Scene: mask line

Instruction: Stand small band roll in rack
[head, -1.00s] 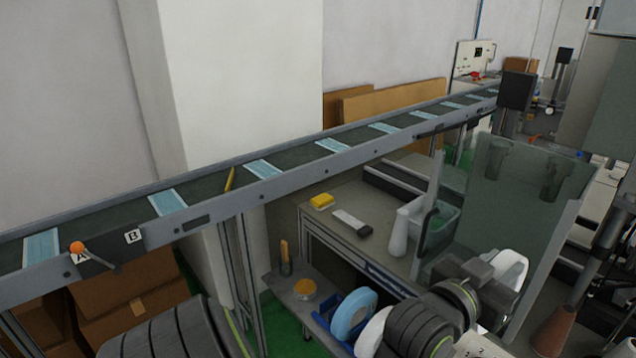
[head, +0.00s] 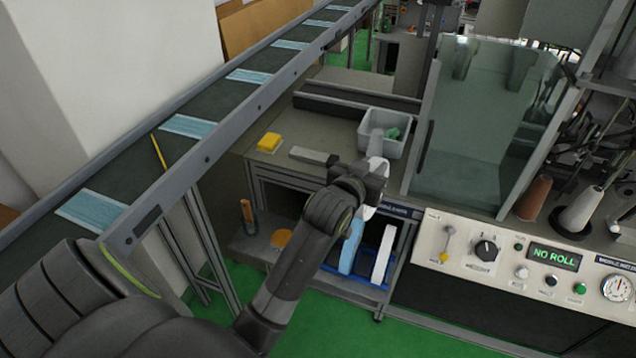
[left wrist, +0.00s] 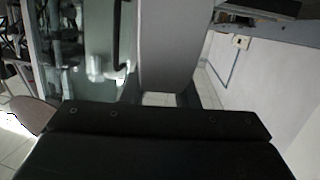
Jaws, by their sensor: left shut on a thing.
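My left gripper (head: 374,180) is above and behind the blue rack's rolls, beside the work table's front right. It is shut on a white piece that I take for the small band roll (head: 369,212); only pale edges show past the dark wrist, so its tilt cannot be told. The blue rack (head: 376,286) sits low on the shelf under the table. A light blue roll (head: 350,248) and a white roll (head: 383,254) stand upright in it, side by side. The left wrist view shows a dark surface below and no clear roll. My right gripper is not in view.
On the table are a yellow sponge (head: 268,142), a grey block (head: 313,156), a white bottle (head: 375,143) and a grey bin (head: 394,150). An orange disc (head: 281,238) lies on the shelf. A conveyor (head: 190,165) runs along the left; a control panel (head: 520,262) reads NO ROLL.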

